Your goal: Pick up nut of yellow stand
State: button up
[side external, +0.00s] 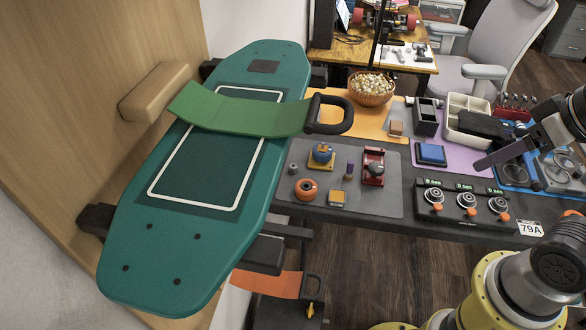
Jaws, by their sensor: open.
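A small yellow stand (317,166) sits on the dark grey mat. A blue rounded part (322,152) is on top of it; I cannot tell at this size whether this is the nut or whether a separate nut is there. My gripper (510,172) is at the right side of the view, over the right part of the bench, well away from the yellow stand. It is open and I see nothing held in it. Its far side is partly hidden by my arm.
A green skateboard deck (130,235) stands tilted at the left, with a green strip (240,112) across it. Near the stand are an orange wheel (306,189), a red vise-like fixture (373,166) and a small yellow block (338,197). A dial box (463,203) lies between the mat and my arm.

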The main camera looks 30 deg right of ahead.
jog(key=w+a+r+m+y, duration=0.1)
jog(key=w+a+r+m, duration=0.1)
jog(key=w+r+m, duration=0.45)
jog(key=w+a+r+m+y, duration=0.1)
jog(key=w+r+m, duration=0.2)
jog(key=w+m, duration=0.6)
jog(key=m+g+y, duration=0.1)
jog(key=m+g, duration=0.3)
jog(key=m, duration=0.2)
send_over(291, 171)
jog(key=d, duration=0.3)
notch_tip(291, 171, down, 35)
jog(key=shift+s+r, duration=0.1)
jog(key=shift+s, duration=0.05)
jog(key=shift+x, duration=2.95)
